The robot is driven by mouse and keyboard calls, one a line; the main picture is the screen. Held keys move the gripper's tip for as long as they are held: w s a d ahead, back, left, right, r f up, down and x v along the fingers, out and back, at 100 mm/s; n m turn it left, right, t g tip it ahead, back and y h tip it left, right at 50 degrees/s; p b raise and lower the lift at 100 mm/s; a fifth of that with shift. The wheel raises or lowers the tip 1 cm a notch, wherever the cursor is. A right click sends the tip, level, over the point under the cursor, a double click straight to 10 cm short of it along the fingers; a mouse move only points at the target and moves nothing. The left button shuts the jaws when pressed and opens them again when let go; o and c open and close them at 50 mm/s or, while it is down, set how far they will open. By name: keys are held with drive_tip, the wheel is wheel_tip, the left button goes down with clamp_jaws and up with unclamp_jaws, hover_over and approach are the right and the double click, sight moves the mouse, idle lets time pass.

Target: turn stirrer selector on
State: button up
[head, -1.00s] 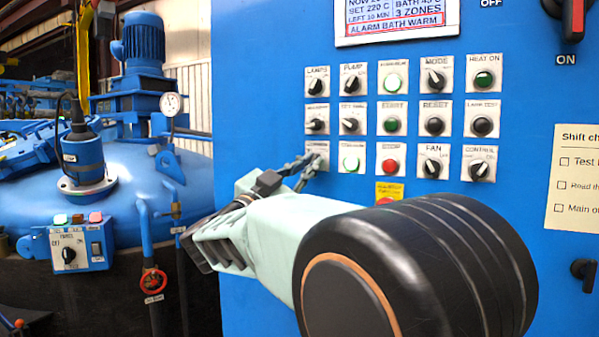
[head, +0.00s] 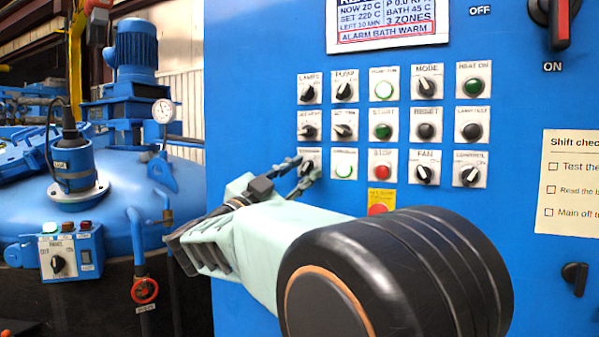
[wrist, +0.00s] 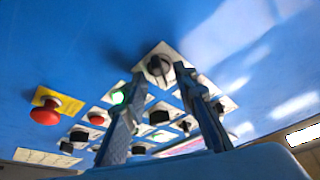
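The stirrer selector (head: 311,153) appears to be the bottom-left switch on the blue panel; its small label is too blurred to read surely. In the head view my fingers partly cover it. In the wrist view a dark round selector knob (wrist: 158,66) on a white plate lies straight ahead, just beyond and between my fingertips. Its pointer direction is hard to tell. My gripper (head: 309,166) is open, with its two fingers standing apart on either side of the knob in the wrist view (wrist: 160,78). I cannot tell whether they touch it.
A lit green button (head: 344,164) sits right of the selector, then a red stop button (head: 381,164). A red emergency button (wrist: 45,113) on yellow is below. Other switches crowd above. A blue vessel (head: 110,210) stands left of the cabinet.

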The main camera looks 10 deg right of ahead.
drive_tip(key=v, duration=1.2)
